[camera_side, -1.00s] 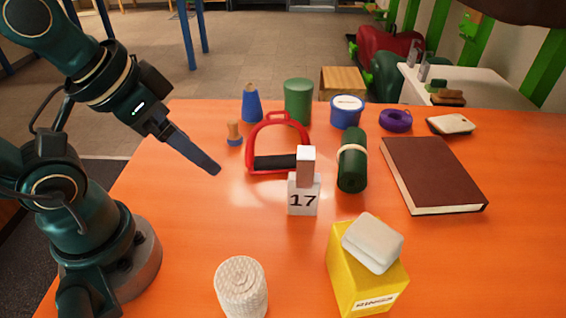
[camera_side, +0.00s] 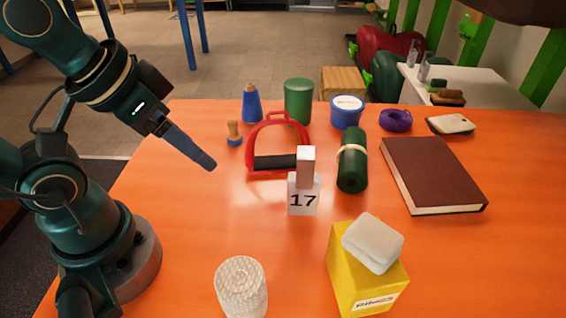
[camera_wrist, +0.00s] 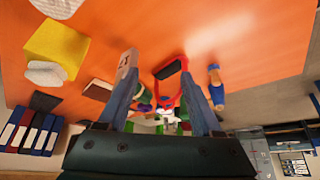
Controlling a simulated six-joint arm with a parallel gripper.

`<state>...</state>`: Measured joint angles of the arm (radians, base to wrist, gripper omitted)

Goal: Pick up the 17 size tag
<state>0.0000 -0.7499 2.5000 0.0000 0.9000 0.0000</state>
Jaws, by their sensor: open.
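The 17 size tag (camera_side: 303,200) is a white upright tag with a black "17", standing on the orange table in the middle of the side view. A pale block-like top part (camera_side: 306,166) rises from it. In the wrist view the tag (camera_wrist: 125,68) shows by the tip of the left finger. My gripper (camera_side: 212,165) is open and empty, in the air left of the tag and clear of it. In the wrist view its two fingers (camera_wrist: 163,90) stand apart. A red stirrup (camera_side: 279,125) with a black tread stands just behind the tag.
A green roll (camera_side: 352,170) with a pale band lies right of the tag. A yellow box (camera_side: 366,279) with a white pad on it and a white textured roll (camera_side: 241,286) stand in front. A brown book (camera_side: 433,174) lies right. The table left of the tag is clear.

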